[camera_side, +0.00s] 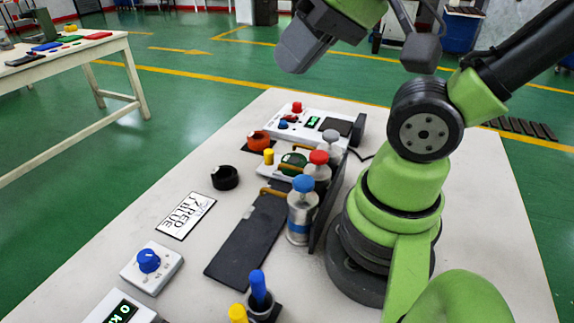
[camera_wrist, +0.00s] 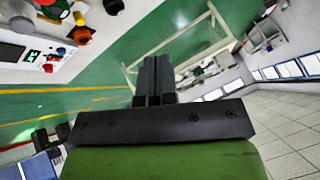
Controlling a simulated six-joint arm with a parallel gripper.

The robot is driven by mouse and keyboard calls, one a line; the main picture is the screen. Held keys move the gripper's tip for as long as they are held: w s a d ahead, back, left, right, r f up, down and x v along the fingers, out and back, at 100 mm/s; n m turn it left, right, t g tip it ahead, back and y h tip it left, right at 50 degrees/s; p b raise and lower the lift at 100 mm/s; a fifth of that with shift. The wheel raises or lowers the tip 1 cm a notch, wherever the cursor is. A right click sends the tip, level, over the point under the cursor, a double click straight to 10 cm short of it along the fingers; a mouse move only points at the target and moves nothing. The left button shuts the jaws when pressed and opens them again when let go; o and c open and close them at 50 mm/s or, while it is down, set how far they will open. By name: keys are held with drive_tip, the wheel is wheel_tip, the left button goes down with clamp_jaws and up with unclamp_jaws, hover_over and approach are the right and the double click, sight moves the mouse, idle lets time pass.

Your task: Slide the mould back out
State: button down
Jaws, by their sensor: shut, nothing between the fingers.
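My gripper (camera_side: 298,52) is raised high above the back of the white table, dark grey and empty. In the wrist view its two black fingers (camera_wrist: 153,78) are together. A round green piece, seemingly a mould (camera_side: 293,163), sits at the dispensers, partly hidden behind the red-capped bottle. A black ring-shaped piece (camera_side: 225,178) lies on the open table to the left. An orange round piece (camera_side: 259,141) stands near the white control box. Which of these is the mould meant is not clear. My gripper is well apart from all of them.
Dispenser bottles with blue (camera_side: 302,210), red (camera_side: 318,168) and grey (camera_side: 331,147) caps stand in a row beside a dark plate (camera_side: 240,245). A card (camera_side: 186,215), a blue-knob box (camera_side: 149,265) and a control box (camera_side: 307,122) lie around. The table's left strip has free room.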

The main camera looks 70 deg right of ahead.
drive_tip(key=c, duration=1.4)
unclamp_jaws()
drive_tip(key=shift+w, duration=0.15)
drive_tip(key=o, duration=0.5)
drive_tip(key=shift+n+g+h, duration=0.6)
drive_tip(key=shift+g, duration=0.2)
drive_tip(key=w+d, duration=0.2)
drive_tip(key=w, duration=0.1)
drive_tip(key=w+f, duration=0.1)
drive_tip(key=shift+w+d, duration=0.3)
drive_tip(key=shift+d, duration=0.1)
drive_tip(key=shift+c, duration=0.2)
drive_tip(key=n+g, duration=0.5)
drive_tip(key=g, duration=0.1)
hover_over(269, 151)
drive_tip(key=shift+h, duration=0.4)
wheel_tip(269, 151, down, 19)
drive_tip(key=shift+r, duration=0.2)
wheel_tip(269, 151, down, 9)
drive_tip(key=shift+c, duration=0.2)
